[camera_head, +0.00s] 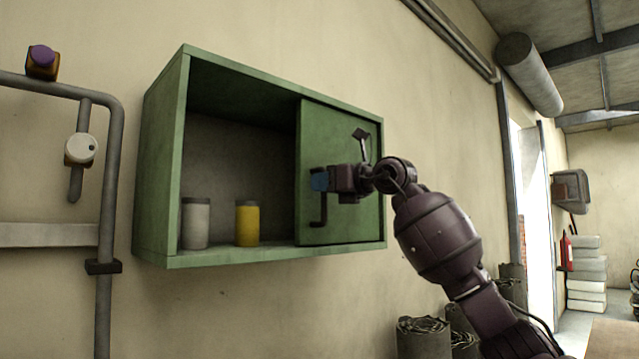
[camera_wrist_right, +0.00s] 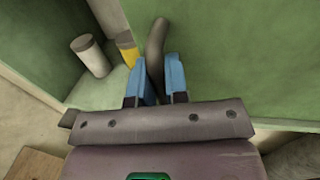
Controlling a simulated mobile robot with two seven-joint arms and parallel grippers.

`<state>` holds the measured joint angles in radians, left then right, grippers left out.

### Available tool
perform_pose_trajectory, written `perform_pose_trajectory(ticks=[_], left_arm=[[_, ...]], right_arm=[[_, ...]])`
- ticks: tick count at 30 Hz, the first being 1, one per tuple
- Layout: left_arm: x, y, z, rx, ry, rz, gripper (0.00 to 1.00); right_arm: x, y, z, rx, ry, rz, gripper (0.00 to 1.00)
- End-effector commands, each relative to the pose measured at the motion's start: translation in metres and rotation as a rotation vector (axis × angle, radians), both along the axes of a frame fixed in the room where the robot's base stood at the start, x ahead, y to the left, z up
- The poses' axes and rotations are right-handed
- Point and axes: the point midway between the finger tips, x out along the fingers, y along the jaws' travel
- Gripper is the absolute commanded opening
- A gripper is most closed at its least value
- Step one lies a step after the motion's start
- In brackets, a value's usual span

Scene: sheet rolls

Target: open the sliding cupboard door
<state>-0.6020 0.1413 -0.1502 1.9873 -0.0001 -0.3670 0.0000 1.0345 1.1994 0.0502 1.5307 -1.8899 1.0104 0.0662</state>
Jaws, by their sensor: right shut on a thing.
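The green wall cupboard (camera_head: 160,190) has its left part open. Its green sliding door (camera_head: 345,220) covers the right part; it fills much of the right wrist view (camera_wrist_right: 240,60). A dark bar handle (camera_head: 318,215) stands on the door near its left edge. My right gripper (camera_head: 320,181) is at this handle. In the right wrist view the handle (camera_wrist_right: 156,45) runs between the two blue fingers of the gripper (camera_wrist_right: 160,78), which is shut on it. My left gripper is not in view.
A grey-white jar (camera_head: 196,224) and a yellow jar (camera_head: 247,224) stand on the cupboard floor, left of the door. Pipes (camera_head: 105,200) with a white valve (camera_head: 80,149) run along the wall at left. Dark rolls (camera_head: 424,338) stand below at right.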

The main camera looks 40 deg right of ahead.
Motion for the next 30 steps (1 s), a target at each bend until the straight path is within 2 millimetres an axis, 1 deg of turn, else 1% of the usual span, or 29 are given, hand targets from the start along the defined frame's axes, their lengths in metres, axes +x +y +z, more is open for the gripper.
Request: perform_pose_trajectory(ticks=[11, 12, 14, 15, 16, 25, 28, 30], left_arm=[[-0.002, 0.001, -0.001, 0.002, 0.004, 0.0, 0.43], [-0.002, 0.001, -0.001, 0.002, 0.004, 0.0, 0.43], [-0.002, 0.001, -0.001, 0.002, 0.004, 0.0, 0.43], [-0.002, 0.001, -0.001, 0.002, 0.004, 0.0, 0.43], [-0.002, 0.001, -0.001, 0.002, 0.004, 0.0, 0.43], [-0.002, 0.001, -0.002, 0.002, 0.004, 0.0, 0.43], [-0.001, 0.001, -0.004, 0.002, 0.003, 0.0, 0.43], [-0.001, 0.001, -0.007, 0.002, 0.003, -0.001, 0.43]], right_arm=[[0.0, -0.001, 0.001, 0.0, -0.001, 0.0, 0.0], [0.0, -0.001, 0.0, 0.0, -0.001, 0.0, 0.21], [0.0, -0.001, 0.0, 0.0, -0.001, 0.0, 0.3], [0.0, -0.001, 0.0, 0.0, -0.001, 0.0, 0.36], [0.0, -0.001, 0.0, 0.0, -0.001, 0.0, 0.39], [-0.001, -0.001, 0.0, 0.0, 0.0, 0.0, 0.39], [-0.007, -0.004, -0.001, 0.0, 0.0, -0.001, 0.39], [-0.016, -0.006, -0.002, -0.002, -0.001, -0.002, 0.39]])
